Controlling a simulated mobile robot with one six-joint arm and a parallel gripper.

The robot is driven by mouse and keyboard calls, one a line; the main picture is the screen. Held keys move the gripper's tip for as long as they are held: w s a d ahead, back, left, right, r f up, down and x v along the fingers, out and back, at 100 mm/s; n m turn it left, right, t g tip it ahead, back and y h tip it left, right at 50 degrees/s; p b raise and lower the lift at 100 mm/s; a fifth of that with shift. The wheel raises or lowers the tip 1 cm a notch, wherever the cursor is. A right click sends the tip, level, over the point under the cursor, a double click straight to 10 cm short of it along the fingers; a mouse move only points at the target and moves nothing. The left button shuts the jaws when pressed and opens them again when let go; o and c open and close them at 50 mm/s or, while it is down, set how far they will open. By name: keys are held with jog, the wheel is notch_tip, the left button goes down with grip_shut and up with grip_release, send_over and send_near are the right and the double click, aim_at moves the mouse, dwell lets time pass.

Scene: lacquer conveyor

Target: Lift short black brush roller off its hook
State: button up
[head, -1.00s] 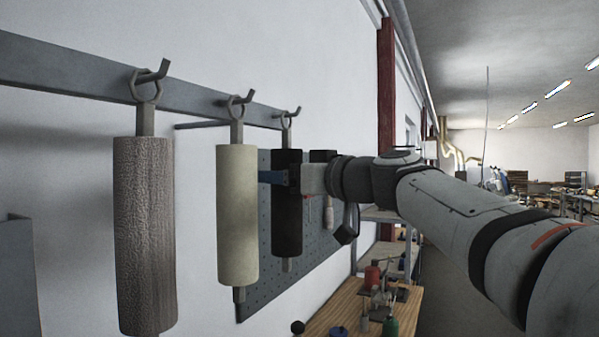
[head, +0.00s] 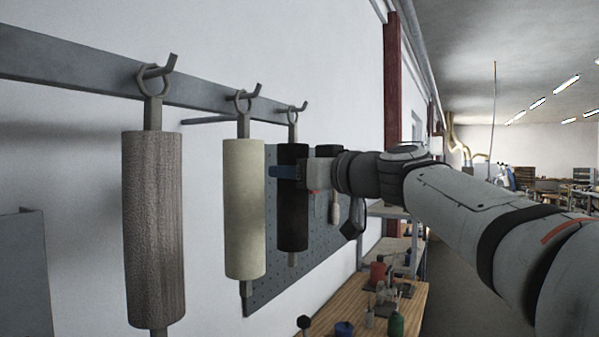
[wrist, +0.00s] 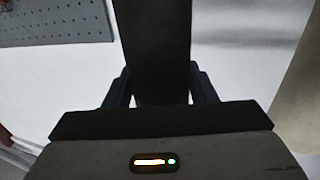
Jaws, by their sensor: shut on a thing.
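The short black brush roller (head: 293,228) hangs upright at the far end of the row in the head view. The ring at its top is at the third hook (head: 297,107); I cannot tell whether its weight rests on the hook. My gripper (head: 287,172) is shut around the roller's upper part, reaching in from the right. In the wrist view the dark roller (wrist: 155,55) stands between the two blue-grey fingers, and its ends are out of sight.
A cream roller (head: 245,205) hangs close by on the left, with a brown textured roller (head: 153,230) nearer. Both hang from the grey wall rail (head: 75,75). A pegboard (head: 325,225) is behind the black roller. A wooden bench (head: 345,310) with bottles stands lower right.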

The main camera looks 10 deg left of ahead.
jog(key=c, duration=0.3)
jog(key=shift+r, duration=0.1)
jog(key=shift+r, duration=0.1)
jog(key=shift+r+p, duration=0.3)
jog(key=shift+r, duration=0.4)
jog(key=shift+d, duration=0.15)
jog(key=shift+s+d+r+b, duration=0.1)
jog(key=shift+s+d+b, duration=0.5)
jog(key=shift+d, duration=0.6)
jog(key=shift+s+d+f+b, duration=0.1)
jog(key=shift+s+d+b, duration=0.15)
jog(key=shift+d+b, duration=0.8)
jog(key=shift+s+d+r+b, duration=0.1)
jog(key=shift+s+d+b, duration=0.35)
jog(key=shift+d, duration=0.95)
